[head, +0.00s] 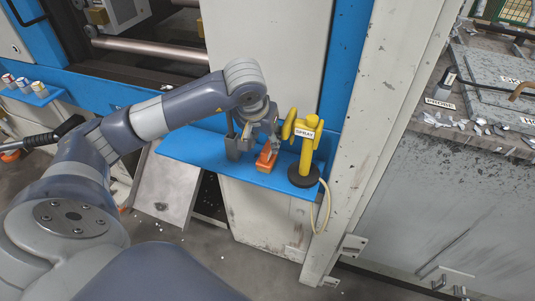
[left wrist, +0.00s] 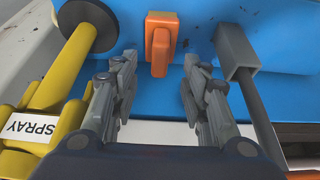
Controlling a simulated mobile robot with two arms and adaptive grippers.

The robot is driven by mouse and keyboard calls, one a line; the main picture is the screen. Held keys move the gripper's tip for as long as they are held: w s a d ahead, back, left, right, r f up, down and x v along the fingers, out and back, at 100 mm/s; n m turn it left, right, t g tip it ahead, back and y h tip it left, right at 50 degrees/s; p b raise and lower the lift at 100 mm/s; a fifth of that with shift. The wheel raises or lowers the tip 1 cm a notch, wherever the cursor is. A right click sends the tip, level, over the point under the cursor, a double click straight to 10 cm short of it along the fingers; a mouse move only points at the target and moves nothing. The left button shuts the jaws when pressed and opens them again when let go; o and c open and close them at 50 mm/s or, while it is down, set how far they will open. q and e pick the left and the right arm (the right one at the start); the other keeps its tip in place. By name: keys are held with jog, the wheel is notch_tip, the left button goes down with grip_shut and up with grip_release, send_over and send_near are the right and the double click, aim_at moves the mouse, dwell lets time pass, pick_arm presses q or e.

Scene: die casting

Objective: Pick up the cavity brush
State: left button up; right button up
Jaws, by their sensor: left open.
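An orange piece with a raised orange grip (head: 266,161) sits on the blue shelf (head: 195,153); it also shows in the left wrist view (left wrist: 161,46). It may be the cavity brush, but no label or bristles show on it. A grey square holder with a thin dark rod (head: 236,148) stands to its left; the holder is at the right in the left wrist view (left wrist: 236,50). My left gripper (head: 270,138) is open and empty just above the shelf. In the left wrist view its fingertips (left wrist: 160,60) flank the orange piece, apart from it.
A yellow spray tool marked SPRAY (head: 306,145) stands on a dark round base at the shelf's right end, close to my left gripper. A white post (head: 365,140) rises right of the shelf. A cluttered metal table with a PROBE label (head: 440,103) is at the right.

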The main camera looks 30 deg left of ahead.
aim_at(268, 146)
pick_arm(q)
jog(key=shift+w+f, duration=0.2)
jog(key=shift+f, duration=0.3)
jog(key=p+x, duration=0.1)
jog(key=x, duration=0.3)
jog(key=shift+w+f, duration=0.1)
jog(key=shift+f, duration=0.05)
jog(key=shift+w+a+f, duration=0.1)
jog(key=shift+w+f, duration=0.05)
jog(key=shift+f, duration=0.15)
jog(key=shift+r, duration=0.1)
jog(key=c, duration=0.9)
pick_arm(e)
jog(key=shift+w+d+r, duration=0.1)
jog(key=shift+d+r, duration=0.15)
jog(key=shift+r, duration=0.65)
